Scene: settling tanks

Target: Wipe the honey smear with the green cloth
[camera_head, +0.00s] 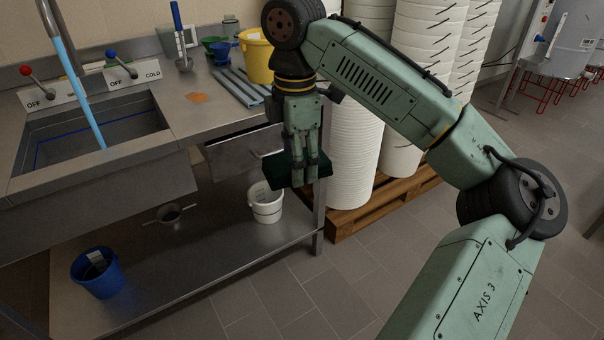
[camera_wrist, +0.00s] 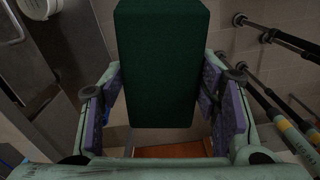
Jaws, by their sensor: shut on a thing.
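My gripper (camera_head: 305,165) is shut on the dark green cloth (camera_head: 280,171), which looks like a folded block. In the wrist view the green cloth (camera_wrist: 163,65) sits between the two purple-padded fingers of my gripper (camera_wrist: 163,95). My gripper hangs pointing down in front of the steel counter's right end, below the level of its top. The honey smear (camera_head: 196,97) is a small flat orange patch on the counter top, right of the sink, apart from the cloth and up to its left.
The sink (camera_head: 95,130) lies left of the smear. A drawer (camera_head: 245,148) is under the counter. White stacked buckets (camera_head: 353,150) stand on a pallet at right.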

